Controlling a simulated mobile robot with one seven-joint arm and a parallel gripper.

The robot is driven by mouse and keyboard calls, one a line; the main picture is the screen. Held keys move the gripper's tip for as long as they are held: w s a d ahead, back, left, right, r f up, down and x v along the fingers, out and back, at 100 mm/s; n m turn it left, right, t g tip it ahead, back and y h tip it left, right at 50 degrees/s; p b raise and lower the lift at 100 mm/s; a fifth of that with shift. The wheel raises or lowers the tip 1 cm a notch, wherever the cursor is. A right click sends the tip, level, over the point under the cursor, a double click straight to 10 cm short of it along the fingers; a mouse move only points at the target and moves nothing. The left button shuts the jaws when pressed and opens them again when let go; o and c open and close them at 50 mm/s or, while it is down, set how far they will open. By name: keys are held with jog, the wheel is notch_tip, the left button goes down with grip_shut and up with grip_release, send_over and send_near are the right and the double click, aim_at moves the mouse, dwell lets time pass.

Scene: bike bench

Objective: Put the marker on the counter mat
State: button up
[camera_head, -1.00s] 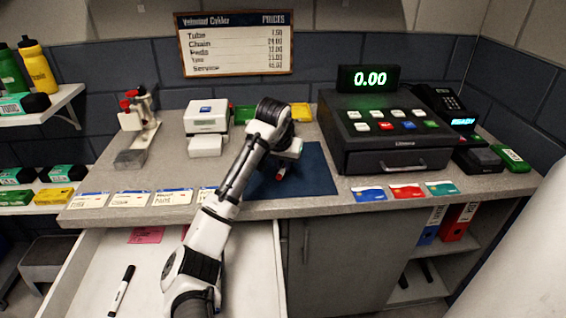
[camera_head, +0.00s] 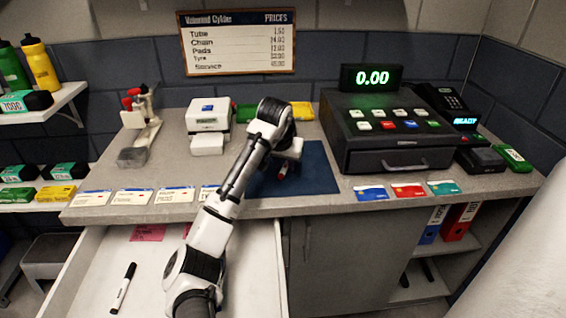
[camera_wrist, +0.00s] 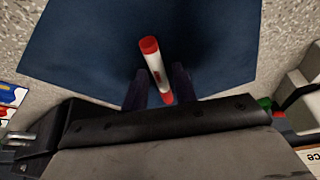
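The marker (camera_wrist: 157,69), white with red ends, shows in the wrist view over the dark blue counter mat (camera_wrist: 85,45). It lies slanted between the two dark fingers of my gripper (camera_wrist: 162,80), with one finger close on each side. I cannot tell whether the fingers touch it, or whether it rests on the mat or hangs just above. In the head view my gripper (camera_head: 285,163) is low over the mat (camera_head: 318,178), and a small red part of the marker (camera_head: 282,171) shows below it. My arm hides the mat's left side.
A black cash register (camera_head: 385,150) stands right of the mat. Cards (camera_head: 408,190) lie along the front edge, and price tags (camera_head: 132,197) lie to the left. A white box-like device (camera_head: 207,117) stands behind. Below, an open drawer (camera_head: 75,285) holds a black-and-white marker (camera_head: 123,288) and a pink note (camera_head: 148,233).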

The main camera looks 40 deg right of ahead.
jog(key=shift+s+d+r, duration=0.15)
jog(key=shift+s, duration=0.15)
jog(key=b+v, duration=0.1)
jog(key=v, duration=1.1)
jog(key=shift+w, duration=0.3)
